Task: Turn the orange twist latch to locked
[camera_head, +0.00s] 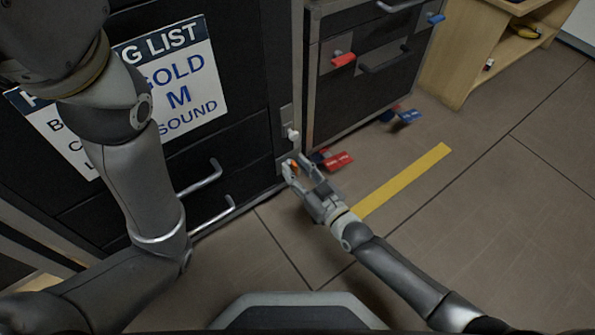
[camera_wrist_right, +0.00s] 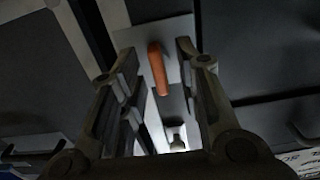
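The orange twist latch (camera_head: 294,164) is low on the front of the dark cabinet, partly hidden by my right gripper (camera_head: 298,165). In the right wrist view the orange latch handle (camera_wrist_right: 158,68) stands nearly upright, slightly tilted, on a light grey plate (camera_wrist_right: 140,38). My right gripper (camera_wrist_right: 158,72) is open, with one finger on either side of the latch and a visible gap to each. Contact cannot be seen. My left arm crosses the left of the head view; its gripper is out of the picture.
A white latch knob (camera_head: 292,134) sits above the orange one. A red pedal-like tag (camera_head: 338,160) is close beside my right gripper. A drawer cabinet with a red latch (camera_head: 343,60) stands to the right.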

